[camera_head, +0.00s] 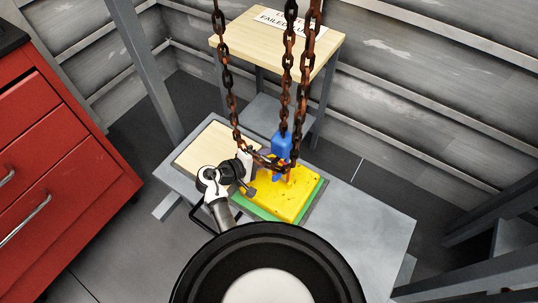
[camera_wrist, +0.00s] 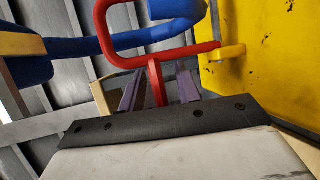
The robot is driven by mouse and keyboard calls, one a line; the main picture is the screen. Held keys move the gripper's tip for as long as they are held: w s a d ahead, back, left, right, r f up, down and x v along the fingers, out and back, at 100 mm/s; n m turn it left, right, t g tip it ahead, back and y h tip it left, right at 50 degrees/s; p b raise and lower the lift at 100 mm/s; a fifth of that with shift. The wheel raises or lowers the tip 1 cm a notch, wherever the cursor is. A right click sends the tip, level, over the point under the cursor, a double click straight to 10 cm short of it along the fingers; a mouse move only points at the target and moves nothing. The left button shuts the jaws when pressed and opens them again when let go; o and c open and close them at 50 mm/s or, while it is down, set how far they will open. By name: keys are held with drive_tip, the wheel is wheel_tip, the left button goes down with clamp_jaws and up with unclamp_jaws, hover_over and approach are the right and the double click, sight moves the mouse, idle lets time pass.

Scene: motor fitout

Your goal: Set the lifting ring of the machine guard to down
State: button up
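The machine guard is a yellow, worn block (camera_head: 297,200) on a green base; its yellow face (camera_wrist: 285,60) fills the right of the wrist view. The lifting ring (camera_wrist: 128,50) is a red bent bar that meets a yellow lug on the guard. A short red stem runs down from it. My gripper (camera_wrist: 158,80) has its two purple fingers apart, one on each side of the stem; I cannot tell whether they touch it. In the head view my gripper (camera_head: 257,168) is left of the guard. Chains and a blue hook partly hide the ring there.
The grey bench (camera_head: 365,225) is clear at right. A wooden table with a sign (camera_head: 325,45) stands behind, a red cabinet (camera_head: 55,150) at left.

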drive_tip(key=shift+w+d, duration=0.1)
drive_tip(key=shift+c, duration=0.3)
clamp_jaws()
